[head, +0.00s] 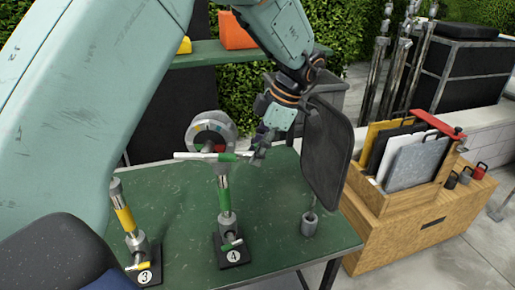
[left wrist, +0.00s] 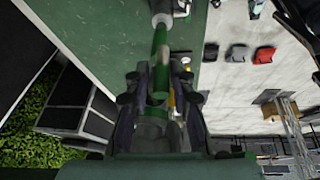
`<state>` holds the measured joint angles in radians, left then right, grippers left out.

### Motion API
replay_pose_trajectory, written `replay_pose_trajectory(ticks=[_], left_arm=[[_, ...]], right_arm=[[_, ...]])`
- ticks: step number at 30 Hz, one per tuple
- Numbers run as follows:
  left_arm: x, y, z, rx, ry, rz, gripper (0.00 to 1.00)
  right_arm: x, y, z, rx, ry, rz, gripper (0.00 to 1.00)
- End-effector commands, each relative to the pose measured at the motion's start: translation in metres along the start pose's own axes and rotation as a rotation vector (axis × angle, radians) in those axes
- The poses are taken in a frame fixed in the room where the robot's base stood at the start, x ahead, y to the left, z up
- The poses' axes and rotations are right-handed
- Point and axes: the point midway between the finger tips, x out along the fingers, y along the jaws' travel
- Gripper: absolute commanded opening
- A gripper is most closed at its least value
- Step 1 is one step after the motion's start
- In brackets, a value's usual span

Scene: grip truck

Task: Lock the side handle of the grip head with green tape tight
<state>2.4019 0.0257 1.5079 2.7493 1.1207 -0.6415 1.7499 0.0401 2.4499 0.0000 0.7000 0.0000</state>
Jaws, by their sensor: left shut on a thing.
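The stand with green tape (head: 224,200) rises upright from a black base marked 4 on the green table. At its top is the grip head (head: 222,168), with a white and green side bar (head: 228,157) lying roughly level across it. My left gripper (head: 258,152) is shut at the right end of this bar, to the right of the head. In the left wrist view, a green cylindrical piece (left wrist: 160,45) runs in between the fingers (left wrist: 157,88). The fingers hide their exact contact. My right gripper is not in view.
A yellow-taped stand (head: 125,215) with base 3 stands left on the green table (head: 180,195). A round dial (head: 208,130) is behind the head. A wooden crate (head: 425,225) is farther right.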

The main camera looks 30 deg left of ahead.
Motion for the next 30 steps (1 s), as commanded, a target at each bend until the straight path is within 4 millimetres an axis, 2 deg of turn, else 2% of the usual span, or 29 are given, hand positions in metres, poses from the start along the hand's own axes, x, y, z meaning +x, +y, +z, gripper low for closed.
replay_pose_trajectory(ticks=[6, 16, 17, 18, 24, 30], left_arm=[[0.0004, -0.0025, -0.0014, -0.033, -0.013, 0.074, 0.00], [0.0005, -0.0026, -0.0012, -0.038, -0.016, 0.080, 0.00], [0.0005, -0.0026, -0.0012, -0.038, -0.016, 0.080, 0.26], [0.0005, -0.0026, -0.0012, -0.038, -0.016, 0.080, 0.29], [0.0003, -0.0024, -0.0010, -0.037, -0.016, 0.081, 0.45], [0.0001, -0.0022, -0.0009, -0.037, -0.017, 0.081, 0.45]], right_arm=[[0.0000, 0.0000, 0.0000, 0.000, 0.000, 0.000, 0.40], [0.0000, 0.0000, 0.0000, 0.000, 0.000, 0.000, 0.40], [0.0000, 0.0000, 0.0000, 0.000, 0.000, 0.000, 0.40], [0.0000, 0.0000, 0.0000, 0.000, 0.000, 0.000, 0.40], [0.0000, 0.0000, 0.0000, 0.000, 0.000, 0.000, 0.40], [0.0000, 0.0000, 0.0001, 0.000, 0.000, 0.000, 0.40]])
